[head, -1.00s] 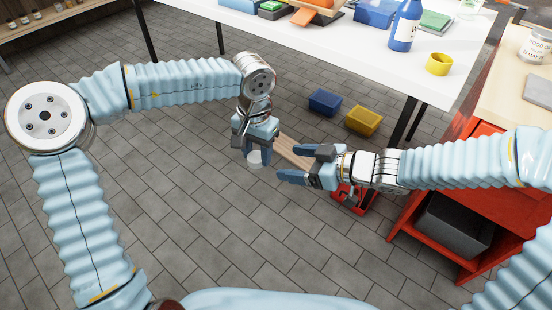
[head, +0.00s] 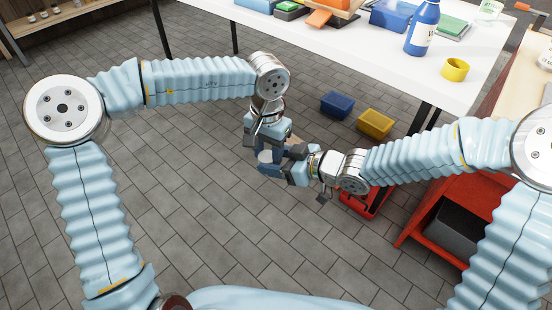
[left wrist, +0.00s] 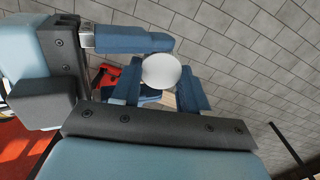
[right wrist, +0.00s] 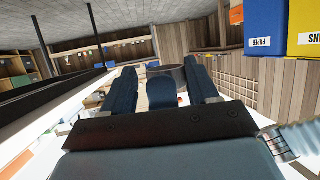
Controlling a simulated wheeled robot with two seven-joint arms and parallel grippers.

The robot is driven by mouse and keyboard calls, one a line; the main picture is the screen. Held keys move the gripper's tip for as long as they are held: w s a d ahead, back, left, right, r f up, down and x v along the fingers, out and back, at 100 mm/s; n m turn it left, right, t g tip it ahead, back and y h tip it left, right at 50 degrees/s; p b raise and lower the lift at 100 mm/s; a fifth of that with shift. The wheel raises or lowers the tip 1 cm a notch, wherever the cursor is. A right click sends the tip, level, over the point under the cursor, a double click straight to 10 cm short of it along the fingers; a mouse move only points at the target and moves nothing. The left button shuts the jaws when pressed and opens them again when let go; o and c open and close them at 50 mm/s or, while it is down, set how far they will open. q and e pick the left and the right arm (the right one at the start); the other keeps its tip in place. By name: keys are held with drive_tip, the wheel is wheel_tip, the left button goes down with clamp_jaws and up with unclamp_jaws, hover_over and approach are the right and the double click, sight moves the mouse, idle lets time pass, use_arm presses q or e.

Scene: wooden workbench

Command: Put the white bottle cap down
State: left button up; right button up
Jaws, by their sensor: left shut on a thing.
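The white bottle cap (left wrist: 161,70) is between the fingertips of my left gripper (left wrist: 160,88) in the left wrist view. In the head view, the cap (head: 264,156) shows small and pale below my left gripper (head: 266,148), above the floor and partly hidden. My left gripper is shut on it. My right gripper (head: 283,160) is close beside it, with its fingers spread. In the right wrist view, my right gripper (right wrist: 163,86) is open, with a left-gripper finger and a dark round shape between its fingers; whether they touch is unclear.
The white table (head: 330,45) at the back holds a blue bottle (head: 423,28), a yellow cup (head: 455,69) and other items. Blue (head: 337,104) and yellow (head: 375,123) bins stand on the floor. A red cabinet (head: 460,205) is at right. The tiled floor is open.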

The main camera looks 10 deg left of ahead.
drive_tip(key=shift+w+d, duration=0.1)
drive_tip(key=shift+w, duration=0.05)
drive_tip(key=c, duration=0.6)
drive_tip(key=o, duration=0.8)
drive_tip(key=shift+o, duration=1.3)
